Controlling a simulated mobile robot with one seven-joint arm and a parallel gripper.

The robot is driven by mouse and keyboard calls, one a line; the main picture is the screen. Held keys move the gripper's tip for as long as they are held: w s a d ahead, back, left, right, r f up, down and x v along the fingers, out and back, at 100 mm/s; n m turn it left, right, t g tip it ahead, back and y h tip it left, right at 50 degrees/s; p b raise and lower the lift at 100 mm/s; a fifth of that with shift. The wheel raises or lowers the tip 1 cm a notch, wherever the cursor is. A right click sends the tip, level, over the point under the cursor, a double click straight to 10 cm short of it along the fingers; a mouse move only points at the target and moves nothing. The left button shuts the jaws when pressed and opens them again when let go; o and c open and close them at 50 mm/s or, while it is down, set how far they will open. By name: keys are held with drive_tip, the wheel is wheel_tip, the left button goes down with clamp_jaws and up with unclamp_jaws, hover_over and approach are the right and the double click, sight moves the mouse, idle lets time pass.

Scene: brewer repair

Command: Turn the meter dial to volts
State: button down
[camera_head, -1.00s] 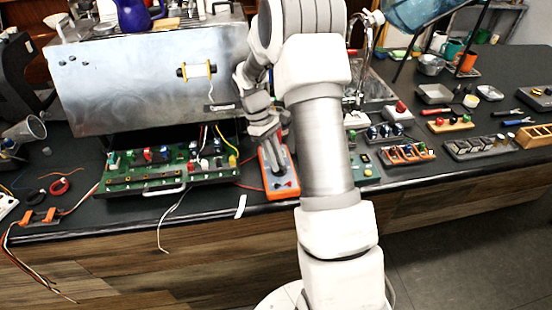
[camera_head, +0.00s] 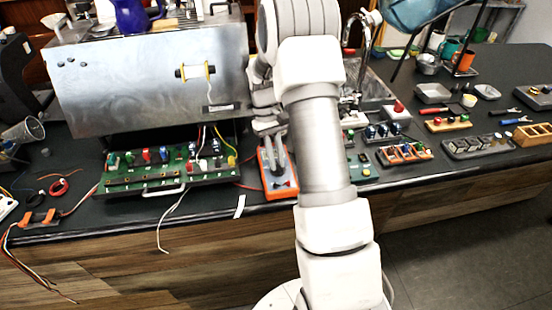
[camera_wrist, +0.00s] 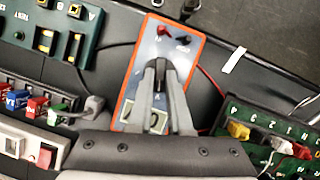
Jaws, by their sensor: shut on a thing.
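The meter (camera_head: 279,184) is an orange-edged box with a grey-blue face, lying on the dark counter right of the green circuit board. In the wrist view the meter (camera_wrist: 187,50) shows a red and a dark jack at its far end and a display (camera_wrist: 155,118) partly covered by my fingers. My gripper (camera_wrist: 160,68) is over the meter's middle, its two fingers closed on the black dial (camera_wrist: 158,76). In the head view my gripper (camera_head: 274,164) reaches down onto the meter. The dial's markings are too small and covered to read.
The green circuit board (camera_head: 170,168) with coloured parts and loose wires sits left of the meter, below the steel brewer (camera_head: 150,85). A smaller green board (camera_head: 361,168) lies to the right. A red lead runs beside the meter. A white strip (camera_head: 240,206) lies at the counter's front edge.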

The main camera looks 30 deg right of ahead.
drive_tip(key=c, duration=0.8)
unclamp_jaws()
drive_tip(key=shift+c, duration=0.2)
drive_tip(key=v, duration=1.7)
drive_tip(key=shift+r, duration=0.2)
drive_tip(key=shift+w, duration=0.1)
